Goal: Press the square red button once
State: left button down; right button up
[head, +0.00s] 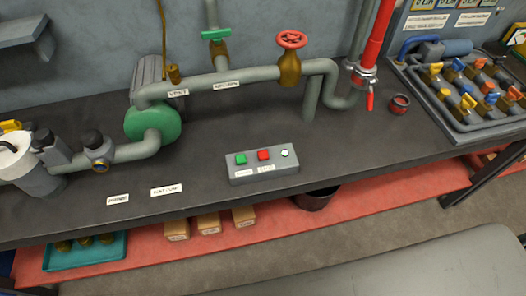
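The square red button (264,155) is in the middle of the top face of a grey control box (262,172) on the dark bench. Labels on the front of the box are too small to read. Nothing covers the red button. Neither of my grippers shows in the head view.
Grey pipes with a red valve wheel (291,40) and a green pump (153,122) stand behind the box. A rack of coloured valves (470,90) is at right. A red lower shelf (350,198) holds boxes and a teal tray (85,254). The bench around the box is mostly clear.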

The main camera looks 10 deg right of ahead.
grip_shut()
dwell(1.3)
